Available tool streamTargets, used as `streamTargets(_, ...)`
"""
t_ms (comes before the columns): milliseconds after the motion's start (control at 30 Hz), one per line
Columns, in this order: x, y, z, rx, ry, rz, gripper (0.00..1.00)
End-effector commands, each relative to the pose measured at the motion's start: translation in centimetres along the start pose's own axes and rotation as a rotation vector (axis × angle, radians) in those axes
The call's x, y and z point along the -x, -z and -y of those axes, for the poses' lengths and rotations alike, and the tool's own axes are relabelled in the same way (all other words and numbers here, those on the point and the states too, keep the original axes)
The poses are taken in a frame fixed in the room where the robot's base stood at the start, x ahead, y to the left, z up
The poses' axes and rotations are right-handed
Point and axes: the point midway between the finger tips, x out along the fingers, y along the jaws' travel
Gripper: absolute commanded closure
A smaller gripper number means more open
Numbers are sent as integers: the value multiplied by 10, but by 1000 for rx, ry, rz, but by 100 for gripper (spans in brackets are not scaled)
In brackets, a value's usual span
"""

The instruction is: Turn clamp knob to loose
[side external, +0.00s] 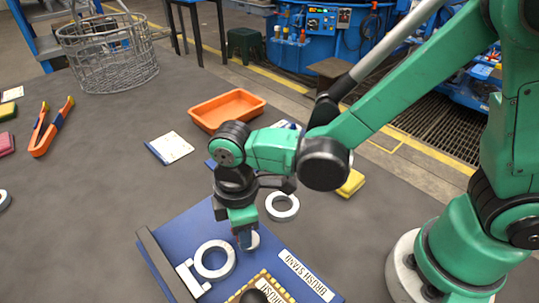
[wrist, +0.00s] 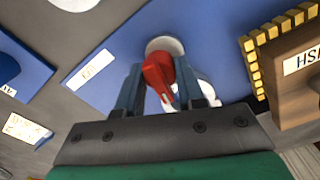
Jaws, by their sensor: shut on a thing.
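The red clamp knob (wrist: 158,78) shows in the wrist view, in front of a round pale base (wrist: 166,45) on the blue brush stand board (wrist: 120,38). My gripper (wrist: 158,84) has one finger on each side of the knob and is shut on it. A white ring clamp (side external: 232,262) is on the board just left of the gripper. It is partly hidden behind the fingers in the wrist view.
A brush block with yellow bristles (wrist: 252,72) is close right of the gripper in the wrist view. A loose white ring (side external: 282,217) lies behind the board. An orange tray (side external: 205,118), orange tongs (side external: 52,130) and a wire basket (side external: 112,72) stand farther back.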

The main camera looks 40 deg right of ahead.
Motion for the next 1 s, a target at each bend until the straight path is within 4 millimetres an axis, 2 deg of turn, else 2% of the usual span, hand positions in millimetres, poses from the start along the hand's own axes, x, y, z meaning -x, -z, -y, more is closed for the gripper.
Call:
streamTargets(400,0,-1,0,167,1,2,100)
streamTargets(900,0,-1,0,186,1,3,100)
streamTargets(933,0,-1,0,186,1,3,64)
streamTargets(1000,0,-1,0,185,1,2,44)
